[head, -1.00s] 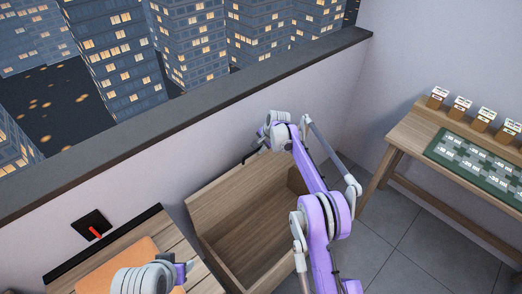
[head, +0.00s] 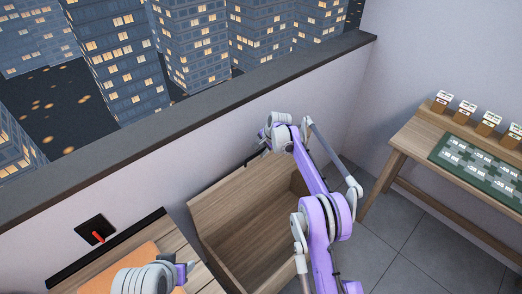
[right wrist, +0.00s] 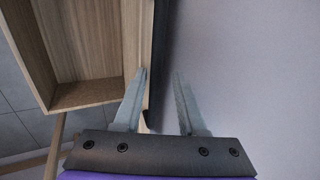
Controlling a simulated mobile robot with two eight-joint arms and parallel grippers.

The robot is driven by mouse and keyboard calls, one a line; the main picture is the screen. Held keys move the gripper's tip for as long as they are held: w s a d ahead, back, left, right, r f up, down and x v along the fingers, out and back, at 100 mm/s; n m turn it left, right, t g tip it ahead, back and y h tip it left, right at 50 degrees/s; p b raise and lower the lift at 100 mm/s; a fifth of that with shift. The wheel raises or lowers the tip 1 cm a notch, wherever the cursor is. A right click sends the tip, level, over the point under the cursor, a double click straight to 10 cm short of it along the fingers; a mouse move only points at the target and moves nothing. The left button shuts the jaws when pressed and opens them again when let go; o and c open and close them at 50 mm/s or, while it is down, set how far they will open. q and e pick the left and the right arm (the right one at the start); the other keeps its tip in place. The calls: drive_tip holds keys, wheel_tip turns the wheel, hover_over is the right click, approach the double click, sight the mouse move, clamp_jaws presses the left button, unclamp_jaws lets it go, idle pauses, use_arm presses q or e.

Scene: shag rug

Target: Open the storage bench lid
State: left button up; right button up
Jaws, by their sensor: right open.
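The wooden storage bench (head: 238,262) stands against the wall, and its empty inside shows. Its lid (head: 226,196) stands raised along the wall side, close to upright. In the right wrist view the lid (right wrist: 139,35) and a dark strip along its edge run up between the fingers. My right gripper (head: 254,157) is at the lid's top edge; its open fingers (right wrist: 160,80) stand on either side of that edge, with a gap on the wall side. My left wrist (head: 160,278) is at the bottom left; its fingers cannot be made out.
A wooden slatted top with an orange mat (head: 135,268) lies at the lower left, below a black wall plate with a red lever (head: 97,235). A wooden table (head: 405,140) with a green mat and small boxes stands at the right. Grey floor (head: 390,240) is clear between.

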drive_tip(key=shift+s+d+r, duration=0.2)
drive_tip(key=shift+r, duration=0.25)
drive_tip(key=v, duration=1)
drive_tip(key=shift+b, duration=0.35)
drive_tip(key=shift+w+f, duration=0.1)
